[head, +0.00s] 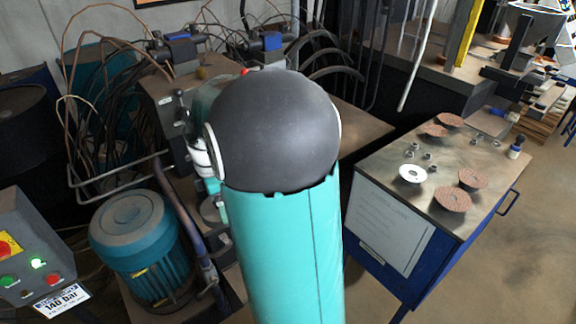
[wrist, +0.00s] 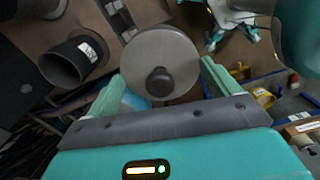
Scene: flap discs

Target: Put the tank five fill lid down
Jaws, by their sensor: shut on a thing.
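In the wrist view a round grey lid (wrist: 176,47) with a dark knob (wrist: 160,80) sits between the two teal fingers of my gripper (wrist: 161,82). The fingers are shut on it at its left and right edges. A dark, open-ended round neck (wrist: 62,67) with a white label stands to the left of the lid, apart from it; the label is too small to read. In the head view my own arm hides the gripper, the lid and the neck.
A blue cabinet (head: 388,222) at right bears several reddish discs (head: 452,199), a white disc (head: 412,174) and small nuts. A teal motor (head: 133,245) and a control box (head: 28,252) marked 140 bar stand at left. Hoses and cables crowd the back left. Floor is clear at lower right.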

